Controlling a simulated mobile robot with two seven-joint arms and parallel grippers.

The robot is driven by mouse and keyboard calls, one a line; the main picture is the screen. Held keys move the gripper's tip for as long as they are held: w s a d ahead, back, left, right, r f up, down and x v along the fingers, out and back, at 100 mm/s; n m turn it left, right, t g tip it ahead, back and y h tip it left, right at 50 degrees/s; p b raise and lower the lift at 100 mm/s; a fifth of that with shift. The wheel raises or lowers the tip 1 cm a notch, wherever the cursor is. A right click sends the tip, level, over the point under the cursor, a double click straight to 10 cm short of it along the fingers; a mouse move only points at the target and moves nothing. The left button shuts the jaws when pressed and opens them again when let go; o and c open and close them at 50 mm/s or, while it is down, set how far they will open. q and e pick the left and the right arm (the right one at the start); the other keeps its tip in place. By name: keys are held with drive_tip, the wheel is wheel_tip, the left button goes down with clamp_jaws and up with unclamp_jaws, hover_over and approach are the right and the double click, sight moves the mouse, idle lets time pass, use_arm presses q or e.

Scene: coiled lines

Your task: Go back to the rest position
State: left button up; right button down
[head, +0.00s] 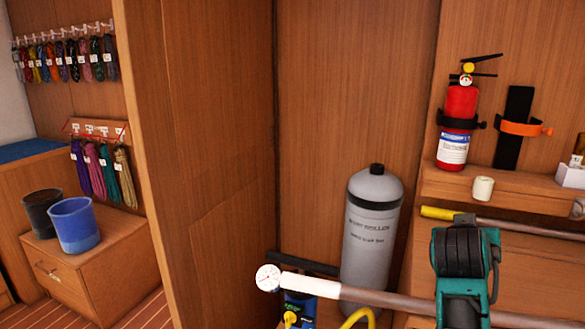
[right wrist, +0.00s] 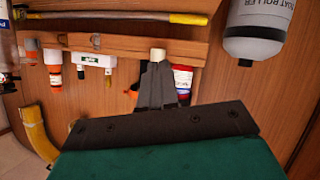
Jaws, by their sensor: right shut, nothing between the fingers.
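My right gripper (right wrist: 158,88) shows in the right wrist view as two dark grey fingers pressed together, with nothing between them. They point toward a wooden shelf edge, and a small white cylinder shows just beyond their tips. A black plate and a teal housing fill the lower part of that view. In the head view a teal and black part of my right arm stands at the lower right, in front of the shelf; the fingertips cannot be made out there. My left gripper is in neither view.
A grey cylinder (head: 371,235) stands against the wooden wall. A red fire extinguisher (head: 458,120) hangs above a shelf with a white roll (head: 482,189). A yellow-ended pole (head: 440,213) and a white-ended pole (head: 335,290) run sideways. Two buckets (head: 75,225) and coiled lines are left.

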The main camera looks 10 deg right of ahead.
drive_tip(key=s+a+f+n+y, duration=0.35)
drive_tip(key=a+f, duration=0.25)
drive_tip(key=f, duration=0.2)
drive_tip(key=s+a+f+n+y, duration=0.2)
drive_tip(key=s+a+f+y, duration=0.1)
drive_tip(key=s+a+f, duration=0.3)
drive_tip(key=s+a+f+n+g+y, duration=0.45)
drive_tip(key=s+a+f, duration=0.45)
drive_tip(key=s+a, duration=0.25)
drive_tip(key=w+a+f+t+y+p, duration=0.1)
drive_tip(key=w+f+t+p, duration=0.1)
drive_tip(key=w+f+t, duration=0.4)
drive_tip(key=shift+w+a+f+t+y, duration=0.25)
drive_tip(key=shift+a+t+y, duration=0.15)
drive_tip(key=shift+t, duration=0.25)
